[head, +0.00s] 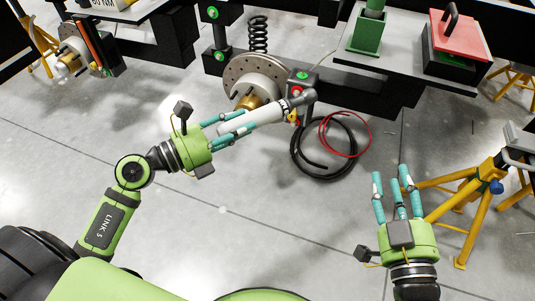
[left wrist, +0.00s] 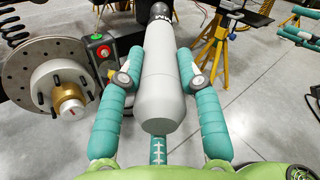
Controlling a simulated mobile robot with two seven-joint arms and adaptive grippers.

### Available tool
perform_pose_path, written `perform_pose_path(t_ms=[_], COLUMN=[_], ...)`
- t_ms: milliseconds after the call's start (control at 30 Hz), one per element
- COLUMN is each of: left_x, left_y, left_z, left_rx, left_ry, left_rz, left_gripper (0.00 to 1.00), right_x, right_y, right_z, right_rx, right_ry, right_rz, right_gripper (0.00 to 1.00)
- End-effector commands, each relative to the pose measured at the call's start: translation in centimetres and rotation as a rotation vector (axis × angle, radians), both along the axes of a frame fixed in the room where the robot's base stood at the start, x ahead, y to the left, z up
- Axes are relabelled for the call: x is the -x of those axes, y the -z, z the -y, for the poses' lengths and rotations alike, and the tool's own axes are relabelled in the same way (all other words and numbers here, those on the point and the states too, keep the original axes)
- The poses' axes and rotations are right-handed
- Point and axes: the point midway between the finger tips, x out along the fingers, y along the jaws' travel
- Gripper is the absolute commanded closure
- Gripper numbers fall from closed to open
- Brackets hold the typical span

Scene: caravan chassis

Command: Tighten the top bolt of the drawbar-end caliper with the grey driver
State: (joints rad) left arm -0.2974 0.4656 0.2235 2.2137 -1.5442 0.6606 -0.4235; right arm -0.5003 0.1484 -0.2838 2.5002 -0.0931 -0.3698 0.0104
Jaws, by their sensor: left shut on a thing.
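My left gripper (head: 238,128) is shut on the grey driver (head: 255,119), with teal fingers along both sides of its body. The driver (left wrist: 160,85) fills the middle of the left wrist view, its dark head (left wrist: 159,12) pointing away. In the head view that head (head: 306,96) overlaps the dark caliper (head: 302,78) at the right edge of the middle brake disc (head: 240,73). I cannot tell whether it touches. The caliper (left wrist: 101,48) shows a green and a red round mark in the left wrist view. My right gripper (head: 393,187) is open and empty, over the floor.
A black hose coil (head: 322,174) and a red one (head: 345,154) lie below the caliper. Yellow stands (head: 480,195) are at the right. A red-lidded box (head: 453,50) sits on the chassis deck. Another hub (head: 72,60) is at far left.

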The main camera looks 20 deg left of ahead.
Motion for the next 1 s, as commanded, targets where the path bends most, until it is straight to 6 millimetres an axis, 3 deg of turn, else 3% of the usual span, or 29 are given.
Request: perform_pose_path(t_ms=[200,500,733,1000], left_x=[-4.2,-6.4,-6.6,-6.6], left_y=[6.2,12.9,14.6,14.8], left_z=[-0.7,1.8,3.7,4.0], left_rx=[0.014,0.007,0.002,0.001], left_ry=[-0.287,-0.557,-0.64,-0.653], left_rz=[-0.003,-0.003,0.002,0.004], left_gripper=[1.0,1.0,1.0,1.0], right_x=[0.0,0.0,0.0,0.0], right_y=[0.0,0.0,0.0,0.0], right_z=[0.0,0.0,0.0,0.0], right_rx=[0.0,-0.001,-0.001,-0.001], right_ry=[0.0,0.0,0.0,0.0], right_rz=[-0.001,-0.001,-0.001,-0.001], right_gripper=[0.6,0.6,0.6,0.6])
